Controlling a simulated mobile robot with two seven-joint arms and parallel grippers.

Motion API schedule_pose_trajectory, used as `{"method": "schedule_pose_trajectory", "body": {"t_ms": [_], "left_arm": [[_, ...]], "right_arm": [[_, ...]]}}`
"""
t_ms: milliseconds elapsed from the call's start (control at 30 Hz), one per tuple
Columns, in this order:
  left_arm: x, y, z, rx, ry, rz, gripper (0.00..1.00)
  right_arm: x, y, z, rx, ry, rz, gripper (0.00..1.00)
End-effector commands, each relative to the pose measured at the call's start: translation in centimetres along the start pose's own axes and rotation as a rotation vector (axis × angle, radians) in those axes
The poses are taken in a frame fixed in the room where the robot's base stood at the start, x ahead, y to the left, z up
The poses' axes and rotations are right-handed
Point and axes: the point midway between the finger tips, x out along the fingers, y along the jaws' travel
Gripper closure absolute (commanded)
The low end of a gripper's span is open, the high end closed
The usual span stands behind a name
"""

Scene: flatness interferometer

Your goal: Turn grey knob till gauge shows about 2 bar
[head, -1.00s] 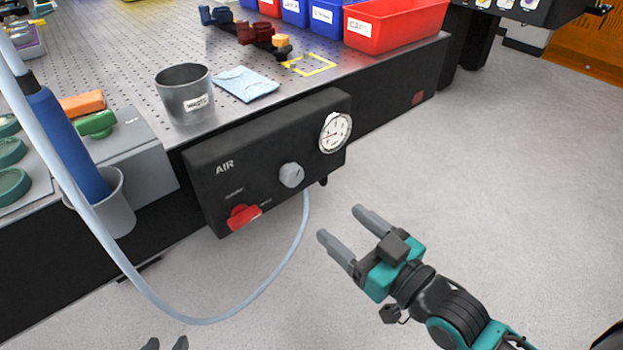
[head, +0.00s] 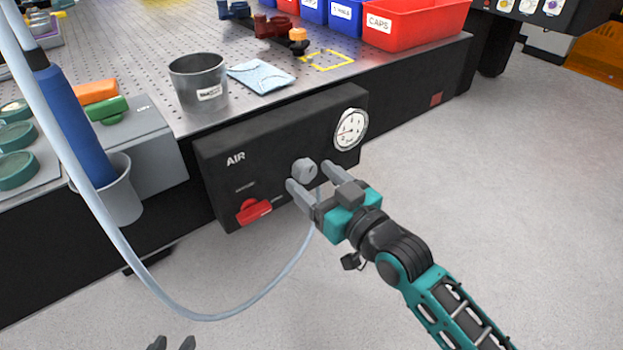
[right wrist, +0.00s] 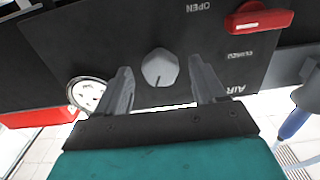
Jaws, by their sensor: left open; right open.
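The grey knob (head: 305,170) sits on the front of the black AIR panel (head: 270,140). It also shows in the right wrist view (right wrist: 160,68), with a dark pointer line on its face. The round white gauge (head: 350,129) is to the right of the knob; its reading is too small to tell surely. My right gripper (head: 312,176) is open, its fingers on either side of the knob in the picture. In the right wrist view the knob lies between the fingertips, with gaps on both sides. My left gripper (head: 172,343) shows only its fingertips at the bottom edge.
A red lever (head: 253,211) is at the panel's lower left. A pale hose (head: 205,319) hangs below the panel in a loop. A metal waste cup (head: 199,84) and a blue cloth (head: 261,76) lie on the bench above.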

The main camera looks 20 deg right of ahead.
Motion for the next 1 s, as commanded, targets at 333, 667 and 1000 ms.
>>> {"method": "schedule_pose_trajectory", "body": {"t_ms": [333,667,1000], "left_arm": [[0.16,0.01,0.21,-0.002,0.000,0.000,0.57],[0.21,0.18,0.10,-0.011,0.003,0.000,0.57],[0.26,0.17,-0.02,-0.011,0.005,0.000,0.57]], "right_arm": [[1.43,-0.06,-0.01,0.001,0.000,-0.001,0.30],[1.39,-0.04,-0.02,0.001,0.000,-0.001,0.48],[1.38,-0.03,-0.01,0.001,0.000,-0.001,0.80]]}}
